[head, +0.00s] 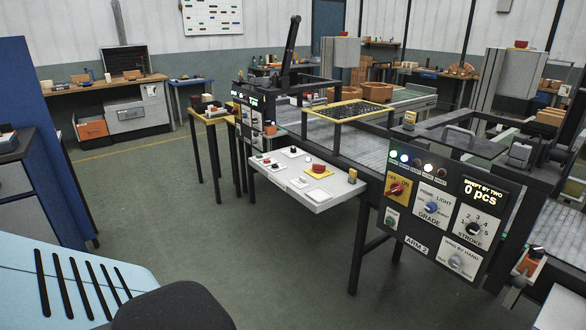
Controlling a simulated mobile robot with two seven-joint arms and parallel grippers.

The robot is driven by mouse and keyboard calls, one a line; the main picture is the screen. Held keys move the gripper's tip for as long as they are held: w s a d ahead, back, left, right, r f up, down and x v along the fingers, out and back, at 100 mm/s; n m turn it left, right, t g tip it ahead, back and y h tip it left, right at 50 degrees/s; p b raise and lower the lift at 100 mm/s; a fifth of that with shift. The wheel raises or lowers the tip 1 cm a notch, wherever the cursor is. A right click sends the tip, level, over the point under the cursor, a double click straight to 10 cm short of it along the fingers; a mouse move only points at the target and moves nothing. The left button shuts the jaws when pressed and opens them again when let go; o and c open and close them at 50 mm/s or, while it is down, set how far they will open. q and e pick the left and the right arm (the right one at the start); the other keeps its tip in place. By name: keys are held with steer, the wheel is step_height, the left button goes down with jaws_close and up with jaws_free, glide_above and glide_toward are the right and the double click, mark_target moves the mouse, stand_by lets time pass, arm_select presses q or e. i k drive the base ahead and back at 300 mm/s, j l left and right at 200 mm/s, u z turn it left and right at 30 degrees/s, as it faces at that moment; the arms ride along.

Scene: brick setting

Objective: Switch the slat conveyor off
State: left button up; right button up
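A dark control panel (446,225) faces me at the right, labelled ARM 2. It carries a red rotary switch (397,189) on a yellow plate marked OFF at left and ON at right; its exact setting is too small to tell. Below it is a small green button (391,218). The display (482,193) reads 0 pcs. A row of small lamps (417,161) runs along the top. Behind the panel runs a grey ribbed conveyor bed (372,146). Neither gripper shows.
A grey shelf (300,182) with several buttons, including a red one (319,169), juts out left of the panel. An orange and black fitting (527,264) is at the panel's right. A light blue slotted surface (75,285) is lower left. The green floor between is clear.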

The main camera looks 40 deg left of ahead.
mark_target(317, 167)
steer(key=u, duration=1.3)
steer(key=i+z, duration=0.15)
steer(key=i, duration=0.9)
steer(key=i+z, duration=0.15)
steer(key=i, duration=0.95)
